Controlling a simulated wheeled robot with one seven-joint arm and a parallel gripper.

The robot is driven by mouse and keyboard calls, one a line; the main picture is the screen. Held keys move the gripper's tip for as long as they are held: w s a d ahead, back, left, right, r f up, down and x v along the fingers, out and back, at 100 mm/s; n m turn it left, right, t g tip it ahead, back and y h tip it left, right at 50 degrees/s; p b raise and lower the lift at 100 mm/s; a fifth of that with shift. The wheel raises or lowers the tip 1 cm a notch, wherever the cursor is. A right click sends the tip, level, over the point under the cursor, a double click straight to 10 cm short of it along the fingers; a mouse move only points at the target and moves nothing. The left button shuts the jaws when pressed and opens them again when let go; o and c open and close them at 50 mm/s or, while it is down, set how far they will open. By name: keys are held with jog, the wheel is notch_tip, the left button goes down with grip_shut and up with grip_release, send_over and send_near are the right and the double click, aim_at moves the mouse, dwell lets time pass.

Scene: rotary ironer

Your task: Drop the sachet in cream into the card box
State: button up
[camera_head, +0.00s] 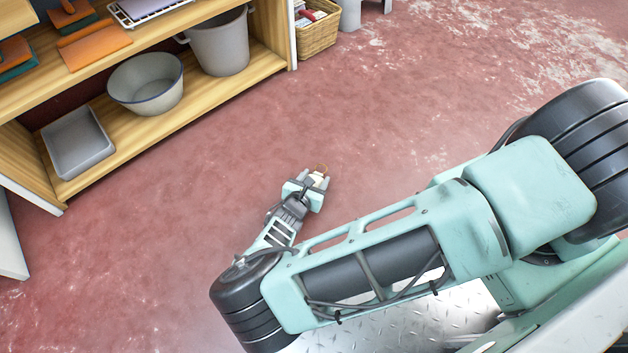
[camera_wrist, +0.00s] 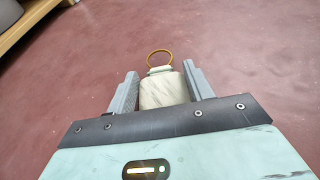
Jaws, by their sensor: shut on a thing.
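My gripper (camera_head: 316,184) is out over the open floor in the head view, shut on the cream sachet (camera_head: 318,176). In the wrist view the sachet (camera_wrist: 164,91) sits between the two grey fingers. It is pale cream with faint darker streaks, a narrower neck and a thin tan ring (camera_wrist: 160,51) at its far end. Its lower part is hidden by the gripper body. I cannot make out a card box in either view.
A wooden shelf unit (camera_head: 190,111) stands at the upper left. It holds a grey tray (camera_head: 78,143), a pale basin (camera_head: 147,84) and a grey bucket (camera_head: 219,45). A wicker basket (camera_head: 317,37) stands beyond its right end. The red floor (camera_head: 400,120) around my gripper is clear.

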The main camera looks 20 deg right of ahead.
notch_tip(320, 180, up, 10)
jog(key=p, duration=0.6)
